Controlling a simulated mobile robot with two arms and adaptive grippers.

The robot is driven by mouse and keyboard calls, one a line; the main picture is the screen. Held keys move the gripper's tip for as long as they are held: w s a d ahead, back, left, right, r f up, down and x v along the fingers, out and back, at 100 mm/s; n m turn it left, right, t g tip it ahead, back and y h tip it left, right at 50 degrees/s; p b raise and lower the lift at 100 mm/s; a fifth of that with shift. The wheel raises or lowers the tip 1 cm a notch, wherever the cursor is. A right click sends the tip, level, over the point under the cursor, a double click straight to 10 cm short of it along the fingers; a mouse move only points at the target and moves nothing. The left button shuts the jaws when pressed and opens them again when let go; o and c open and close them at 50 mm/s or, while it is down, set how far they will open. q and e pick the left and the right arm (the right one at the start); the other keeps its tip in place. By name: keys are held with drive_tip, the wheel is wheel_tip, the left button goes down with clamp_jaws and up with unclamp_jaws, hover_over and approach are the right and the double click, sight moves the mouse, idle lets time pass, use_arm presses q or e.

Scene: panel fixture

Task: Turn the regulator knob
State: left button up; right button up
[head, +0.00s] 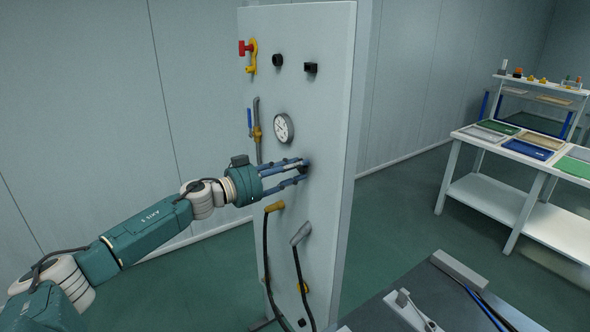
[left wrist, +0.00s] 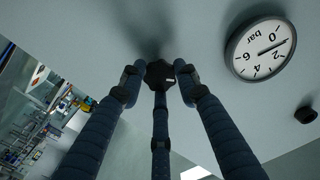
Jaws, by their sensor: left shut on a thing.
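The regulator knob (left wrist: 159,73) is a dark, faceted knob with a small white mark, on the white panel (head: 325,60). In the head view the knob (head: 304,170) is mostly hidden behind fingertips. My left gripper (left wrist: 158,78) is shut on it, its blue fingers around the knob; the left gripper (head: 300,172) also shows in the head view, reaching in from the left. A round pressure gauge (head: 283,128) sits just above the knob. My right gripper is not in view.
The panel also carries a red-handled valve (head: 247,48), two black knobs, a blue-handled valve (head: 250,122), and hoses with a yellow (head: 274,207) and a grey end (head: 300,234) below my gripper. A white table (head: 480,134) with trays stands at the right.

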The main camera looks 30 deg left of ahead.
use_arm(q)
drive_tip(key=shift+d+f+m+b, duration=0.1)
drive_tip(key=shift+m+b, duration=2.75)
drive_tip(key=shift+m, duration=3.55)
drive_tip(key=shift+f+m+b, duration=0.1)
drive_tip(key=shift+m+b, duration=2.7)
drive_tip(key=shift+m, duration=3.6)
drive_tip(key=o, duration=1.1)
drive_tip(key=shift+o, duration=0.2)
drive_tip(key=shift+r, duration=0.1)
drive_tip(key=shift+s, duration=0.1)
